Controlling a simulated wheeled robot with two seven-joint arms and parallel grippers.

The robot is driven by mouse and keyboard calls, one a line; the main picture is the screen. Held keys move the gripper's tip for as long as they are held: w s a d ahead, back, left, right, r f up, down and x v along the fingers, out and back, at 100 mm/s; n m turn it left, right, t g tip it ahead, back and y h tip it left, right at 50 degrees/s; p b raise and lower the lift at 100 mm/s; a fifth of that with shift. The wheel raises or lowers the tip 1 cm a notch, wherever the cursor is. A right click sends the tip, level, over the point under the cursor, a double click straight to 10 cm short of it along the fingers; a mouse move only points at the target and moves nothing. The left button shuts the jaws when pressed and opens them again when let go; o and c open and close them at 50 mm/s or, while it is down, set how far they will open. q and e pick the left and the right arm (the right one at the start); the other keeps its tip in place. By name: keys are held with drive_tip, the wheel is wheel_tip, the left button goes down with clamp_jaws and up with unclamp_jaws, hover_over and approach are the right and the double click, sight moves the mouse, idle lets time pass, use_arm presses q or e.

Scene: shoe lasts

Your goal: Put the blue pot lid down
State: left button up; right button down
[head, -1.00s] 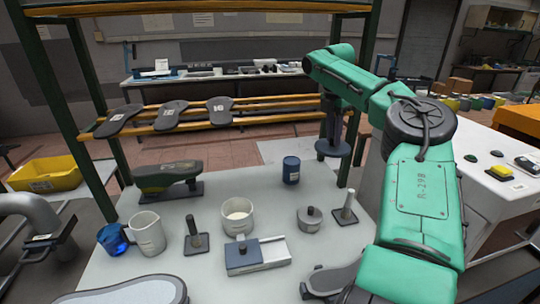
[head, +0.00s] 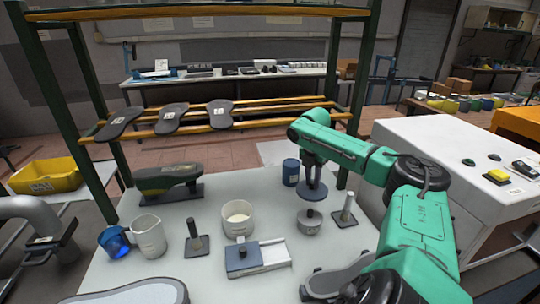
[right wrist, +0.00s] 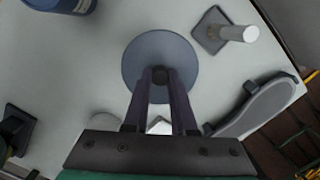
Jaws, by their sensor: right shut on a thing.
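The blue pot lid (head: 313,194) is a round blue-grey disc with a dark knob in the middle. My right gripper (head: 314,180) is shut on the knob and holds the lid flat, just behind and above a small grey pot (head: 309,227) with a knob on top. In the right wrist view the lid (right wrist: 160,50) fills the space ahead of the two fingers of the right gripper (right wrist: 160,78), with the knob between them. The small pot is not clearly seen there. How high the lid is above the table is hard to tell. My left gripper is not in view.
A blue tin (head: 291,172) stands just left of the lid and a post on a square base (head: 346,211) stands to the right. Table is bare behind the mug.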

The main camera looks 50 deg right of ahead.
drive_tip(key=w+a+f+n, duration=0.1)
drive_tip(key=w+a+n, duration=0.3)
drive_tip(key=w+a, duration=0.55)
drive_tip(key=f, duration=0.3)
drive_tip(key=f+p, duration=0.1)
drive_tip(key=f, duration=0.2)
drive_tip(key=f+p, duration=0.1)
drive_tip(key=f, duration=0.3)
drive_tip(key=shift+w, duration=0.35)
drive_tip(key=shift+f, duration=0.25)
drive_tip(key=c, duration=0.7)
unclamp_jaws()
drive_tip(key=shift+d, duration=0.1)
drive_tip(key=shift+r, duration=0.1)
drive_tip(key=r, duration=0.4)
drive_tip(key=a+r, duration=0.1)
drive_tip(key=r, duration=0.3)
drive_tip(key=r+b, duration=0.1)
drive_tip(key=r, duration=0.3)
drive_tip(key=shift+s+a, duration=0.2)
drive_tip(key=shift+s, duration=0.05)
